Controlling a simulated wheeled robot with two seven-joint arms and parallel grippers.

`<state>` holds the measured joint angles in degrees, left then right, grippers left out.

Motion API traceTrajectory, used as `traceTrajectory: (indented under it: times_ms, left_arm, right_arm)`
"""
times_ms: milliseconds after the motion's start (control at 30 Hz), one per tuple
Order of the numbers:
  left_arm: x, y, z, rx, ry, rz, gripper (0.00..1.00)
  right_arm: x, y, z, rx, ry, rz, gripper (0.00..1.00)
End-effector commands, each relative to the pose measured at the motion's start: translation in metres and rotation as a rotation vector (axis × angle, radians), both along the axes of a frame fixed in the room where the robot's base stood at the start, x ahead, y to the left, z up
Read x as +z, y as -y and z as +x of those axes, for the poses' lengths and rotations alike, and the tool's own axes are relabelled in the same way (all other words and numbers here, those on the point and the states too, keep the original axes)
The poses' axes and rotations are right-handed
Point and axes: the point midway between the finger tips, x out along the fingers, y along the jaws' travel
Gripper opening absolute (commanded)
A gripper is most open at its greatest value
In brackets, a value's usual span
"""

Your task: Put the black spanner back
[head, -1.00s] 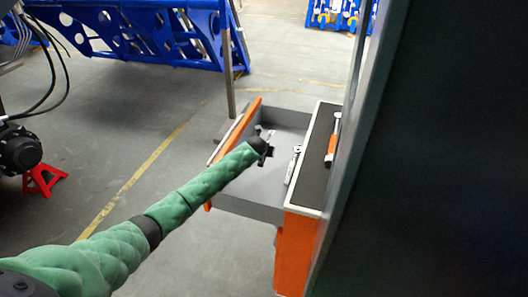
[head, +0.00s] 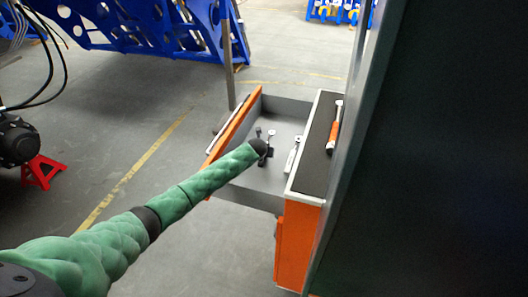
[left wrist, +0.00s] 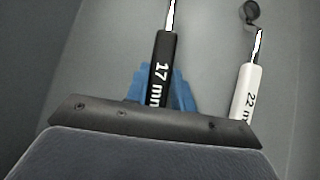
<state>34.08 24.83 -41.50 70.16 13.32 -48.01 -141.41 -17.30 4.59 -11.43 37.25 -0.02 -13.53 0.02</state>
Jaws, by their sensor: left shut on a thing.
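My left gripper (head: 268,152) is inside the open drawer (head: 240,197) in the head view, mostly hidden behind my wrist. In the left wrist view, its blue fingers (left wrist: 183,92) are shut on the black spanner (left wrist: 162,65), whose handle reads 17 mm. The spanner's lower end is hidden by the gripper body. A white-handled spanner (left wrist: 246,88) marked 22 lies to the right of it, apart from it. Whether the black spanner touches the drawer floor cannot be told. My right gripper is not in view.
The orange cabinet (head: 298,240) has a dark top (head: 318,150) with an orange-handled tool (head: 333,135) on it. A large dark panel (head: 440,150) fills the right side. A blue frame (head: 140,30) and a red stand (head: 40,171) are farther off. The floor between is clear.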

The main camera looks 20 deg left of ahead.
Motion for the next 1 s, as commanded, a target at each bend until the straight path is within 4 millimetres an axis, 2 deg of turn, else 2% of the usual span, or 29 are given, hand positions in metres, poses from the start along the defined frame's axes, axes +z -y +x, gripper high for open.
traceTrajectory:
  times_ms: [100,367,400,500,533,867,1000]
  left_arm:
    - [-0.0016,0.0000,0.0004,0.000,0.001,0.000,0.00]
    - [-0.0019,0.0001,0.0003,0.000,0.001,0.000,0.00]
    - [-0.0020,0.0001,0.0003,0.000,0.001,0.000,0.28]
    - [-0.0021,0.0001,0.0002,0.000,0.001,0.000,0.48]
    - [-0.0021,0.0001,0.0001,0.000,0.000,0.000,0.50]
    - [-0.0024,-0.0003,-0.0015,0.000,-0.001,0.001,0.50]
    - [0.0033,-0.0003,-0.0078,-0.001,0.000,0.001,0.50]
  right_arm:
    - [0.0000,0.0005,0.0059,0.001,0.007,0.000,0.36]
    - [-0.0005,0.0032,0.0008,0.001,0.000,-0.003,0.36]
    - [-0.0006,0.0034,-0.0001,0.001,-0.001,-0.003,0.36]
    - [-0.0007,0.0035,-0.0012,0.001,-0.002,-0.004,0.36]
    - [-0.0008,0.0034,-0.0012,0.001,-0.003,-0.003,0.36]
    - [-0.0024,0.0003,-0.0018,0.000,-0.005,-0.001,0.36]
    - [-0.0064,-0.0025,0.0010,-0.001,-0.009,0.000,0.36]
